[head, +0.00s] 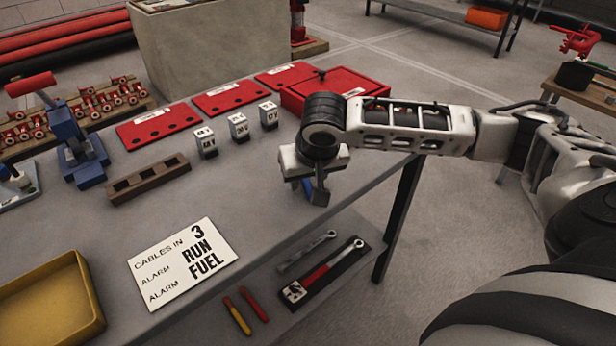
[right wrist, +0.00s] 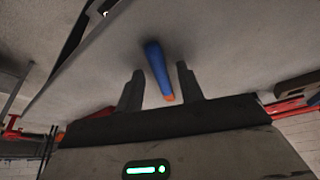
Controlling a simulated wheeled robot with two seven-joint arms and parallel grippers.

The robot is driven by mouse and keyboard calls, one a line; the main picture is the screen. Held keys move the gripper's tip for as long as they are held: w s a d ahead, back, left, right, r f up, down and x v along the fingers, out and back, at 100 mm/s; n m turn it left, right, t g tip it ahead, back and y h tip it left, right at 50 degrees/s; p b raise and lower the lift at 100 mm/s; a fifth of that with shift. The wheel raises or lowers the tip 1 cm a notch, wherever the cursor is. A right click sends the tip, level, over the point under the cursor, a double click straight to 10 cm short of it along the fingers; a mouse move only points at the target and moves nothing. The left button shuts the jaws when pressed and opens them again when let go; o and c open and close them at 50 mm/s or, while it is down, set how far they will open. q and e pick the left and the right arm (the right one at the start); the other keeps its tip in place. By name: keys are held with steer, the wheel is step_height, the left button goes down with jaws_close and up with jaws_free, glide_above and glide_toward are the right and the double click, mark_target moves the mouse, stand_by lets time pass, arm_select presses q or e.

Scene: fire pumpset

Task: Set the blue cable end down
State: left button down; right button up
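The blue cable end (right wrist: 157,66) is a short blue rod with an orange tip. In the right wrist view it lies between the two fingers of my right gripper (right wrist: 160,88), against the grey bench top, with gaps showing beside it. In the head view the blue cable end (head: 320,192) shows just under my right gripper (head: 308,186), near the right edge of the bench (head: 262,180). The fingers stand apart and do not appear to clamp it. I cannot tell whether it rests fully on the bench. My left gripper is not in view.
A brown slotted rack (head: 148,180), a lettered card (head: 186,262) and a yellow tray (head: 50,300) are to the left. Tools (head: 325,272) lie on a lower shelf.

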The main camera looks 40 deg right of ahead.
arm_select(q)
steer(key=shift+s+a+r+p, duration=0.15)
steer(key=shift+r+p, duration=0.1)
steer(key=shift+p, duration=0.8)
arm_select(e)
steer(key=v, duration=1.2)
